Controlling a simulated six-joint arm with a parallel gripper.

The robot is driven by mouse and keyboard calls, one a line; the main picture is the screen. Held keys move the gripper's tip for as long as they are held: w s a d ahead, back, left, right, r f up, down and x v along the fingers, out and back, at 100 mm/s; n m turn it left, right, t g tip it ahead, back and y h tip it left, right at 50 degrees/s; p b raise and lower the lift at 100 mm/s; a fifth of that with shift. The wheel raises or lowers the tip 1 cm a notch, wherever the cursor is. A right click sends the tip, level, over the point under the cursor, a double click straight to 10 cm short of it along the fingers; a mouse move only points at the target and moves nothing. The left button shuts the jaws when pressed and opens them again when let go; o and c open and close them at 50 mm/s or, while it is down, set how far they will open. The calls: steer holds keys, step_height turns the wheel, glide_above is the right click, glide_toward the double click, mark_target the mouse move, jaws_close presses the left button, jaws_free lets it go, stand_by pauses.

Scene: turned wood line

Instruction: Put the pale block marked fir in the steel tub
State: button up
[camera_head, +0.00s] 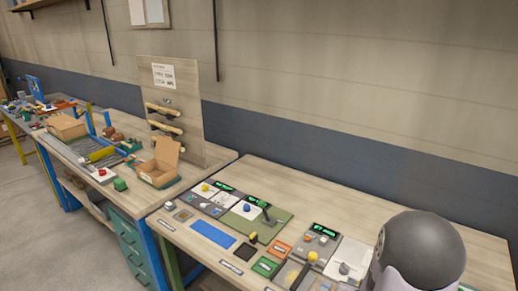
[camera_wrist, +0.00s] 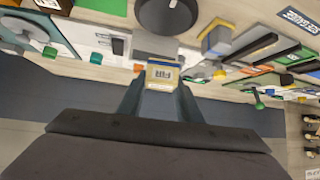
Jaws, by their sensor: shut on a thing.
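In the wrist view, the pale block marked fir (camera_wrist: 163,74) sits between the fingertips of my gripper (camera_wrist: 161,90), its lettering upside down in the picture. My gripper is shut on it and holds it out in front of the wrist, with the bench beyond. Whether the block touches anything else cannot be told. I cannot pick out the steel tub for certain in either view. My gripper and the block do not show in the head view.
The near bench (camera_head: 350,185) has clear wood along its back. A blue mat (camera_head: 213,234), a green board (camera_head: 268,225) and several small devices crowd its front. An open cardboard box (camera_head: 160,165) stands on the farther bench. A dark round thing (camera_wrist: 168,14) lies beyond the block.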

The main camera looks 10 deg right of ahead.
steer(key=w+a+n+t+y, duration=0.1)
steer(key=w+a+n+y, duration=0.2)
steer(key=a, duration=0.8)
steer(key=w+a+r+n+t+y, duration=0.1)
steer(key=w+a+n, duration=0.3)
steer(key=a, duration=0.8)
steer(key=shift+a+r+y, duration=0.15)
steer(key=shift+a+y, duration=0.05)
steer(key=shift+y, duration=0.7)
steer(key=s+d+m+g+h, duration=0.1)
steer(key=s+d+m+h, duration=0.2)
steer(key=d, duration=0.7)
steer(key=s+d+m+g+h, duration=0.15)
steer(key=s+d, duration=0.25)
steer(key=d, duration=0.5)
steer(key=s+d+m+h, duration=0.3)
steer(key=s+d+m, duration=0.1)
steer(key=d, duration=0.6)
steer(key=s+d+r+m+g+h, duration=0.1)
steer(key=s+d+r+m+g, duration=0.1)
steer(key=s+d, duration=1)
steer(key=s+d+r+m+g+h, duration=0.1)
steer(key=s+d+m, duration=0.1)
steer(key=s+d, duration=1)
steer(key=shift+w+a+n+t+y, duration=0.55)
steer(key=shift+w+a+n+t, duration=0.15)
steer(key=shift+w+a+n, duration=0.3)
steer(key=shift+w+a+n+t+y, duration=0.5)
steer(key=shift+w+a+n+t, duration=0.15)
steer(key=shift+w+a+n, duration=0.3)
